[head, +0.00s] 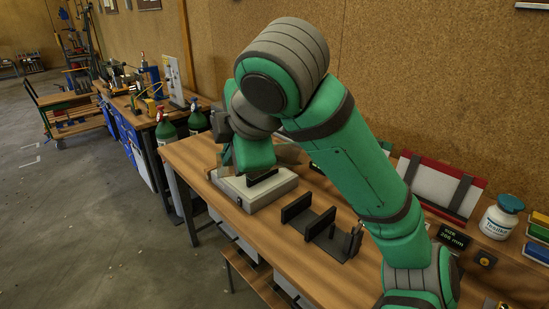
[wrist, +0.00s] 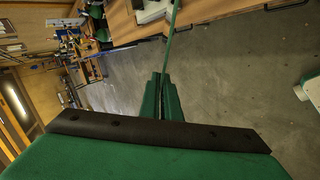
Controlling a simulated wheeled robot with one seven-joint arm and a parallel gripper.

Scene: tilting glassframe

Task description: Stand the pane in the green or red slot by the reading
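In the wrist view my gripper (wrist: 162,78) has its two green fingers close together on a thin green-edged pane (wrist: 171,38), seen edge-on and reaching up out of the picture. In the head view my green arm hides most of the gripper, and I cannot make out the pane there. The hand is above a pale box-like device (head: 262,196) with a dark piece on top. A dark display (head: 453,237) at right seems to read "size 286 mm". A red-edged rack (head: 472,193) with a pale panel and dark uprights stands at the back right. A green slot is not clearly visible behind my arm.
A dark holder with upright plates (head: 320,228) stands mid-bench. A white bottle with a blue cap (head: 501,217) and blue item (head: 537,252) are at right. The wooden bench (head: 190,152) has bare room at its left end. Green gas bottles (head: 167,138) stand beyond.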

